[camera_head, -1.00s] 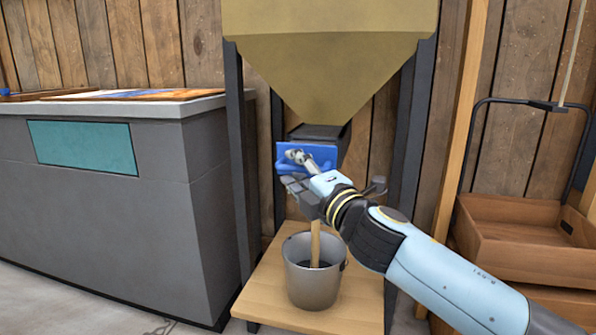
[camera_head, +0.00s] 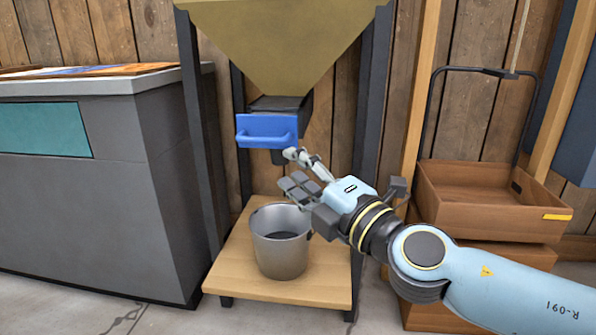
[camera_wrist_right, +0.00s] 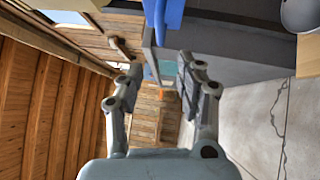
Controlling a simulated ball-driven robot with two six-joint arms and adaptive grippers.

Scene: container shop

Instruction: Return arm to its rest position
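My right arm comes in from the right in the head view. Its gripper (camera_head: 298,172) is open and empty, to the lower right of the blue handle plate (camera_head: 266,131) under the hopper and above the right rim of the metal bucket. It is apart from the blue plate. In the right wrist view the two fingers (camera_wrist_right: 161,85) stand apart with nothing between them, and the blue handle (camera_wrist_right: 169,18) shows at the top. My left gripper is not in view.
The yellow hopper (camera_head: 285,40) hangs on dark legs. A metal bucket (camera_head: 281,250) stands on a low wooden platform (camera_head: 235,272). A grey counter (camera_head: 85,215) is at left. Wooden crates (camera_head: 480,205) on a cart stand at right, close behind my arm.

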